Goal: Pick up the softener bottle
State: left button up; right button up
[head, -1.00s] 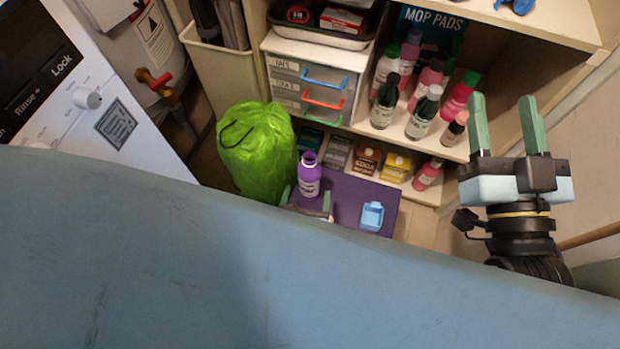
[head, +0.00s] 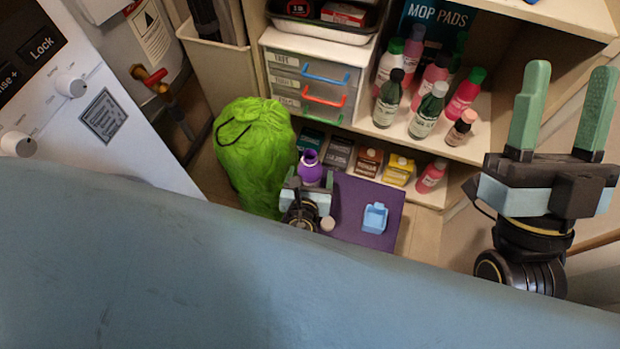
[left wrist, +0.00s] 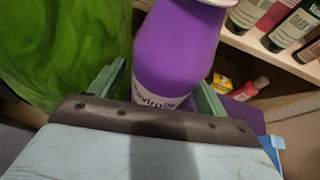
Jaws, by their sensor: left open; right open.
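The purple bottle (head: 311,168), with a pale label, stands upright on the purple mat (head: 352,196); I take it to be the softener. My left gripper (head: 308,184) is at it, seen from above in the head view. In the left wrist view the bottle (left wrist: 176,50) rises between the two green fingers of the left gripper (left wrist: 160,88), which are apart on either side of it. The gripper's body hides the bottle's lower part. My right gripper (head: 560,110) is open and empty, raised at the right in front of the shelves.
A bulging green bag (head: 254,155) stands close on the left. Several bottles (head: 427,110) and small boxes (head: 369,162) fill the shelves behind. A white appliance (head: 100,110) is at far left.

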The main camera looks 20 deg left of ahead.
pick_arm(q)
jog(key=c, duration=1.2)
jog(key=shift+r, duration=0.3)
